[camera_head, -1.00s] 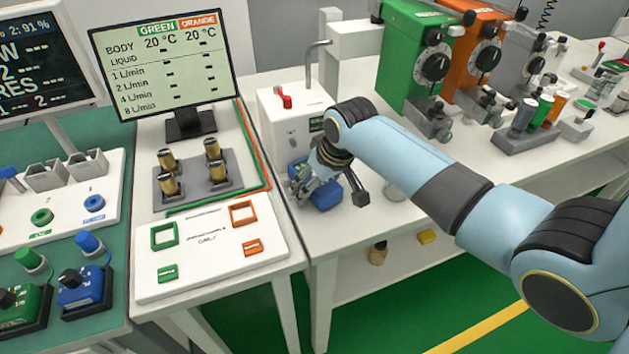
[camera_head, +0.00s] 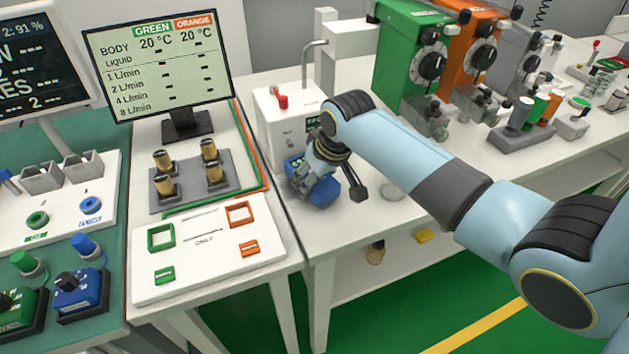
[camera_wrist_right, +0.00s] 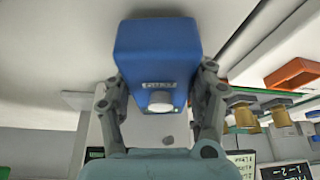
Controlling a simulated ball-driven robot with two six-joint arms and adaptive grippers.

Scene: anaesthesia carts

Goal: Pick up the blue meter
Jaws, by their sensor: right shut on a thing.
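The blue meter (camera_head: 324,193) is a blue box on the white bench, below and in front of the white unit with a red switch. My right gripper (camera_head: 313,183) reaches down to it and partly hides it. In the right wrist view the meter (camera_wrist_right: 156,45) sits between the two fingers of my right gripper (camera_wrist_right: 160,85). The fingers are shut on its sides, with its label and a pale round knob facing the camera. I cannot tell whether its underside touches the bench. My left gripper is not in view.
The white unit with a red switch (camera_head: 281,103) stands close behind the meter. Green (camera_head: 400,50) and orange (camera_head: 475,65) vaporizer-like units stand farther right. A panel with brass knobs (camera_head: 190,183) is on the left. The bench's front edge is near.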

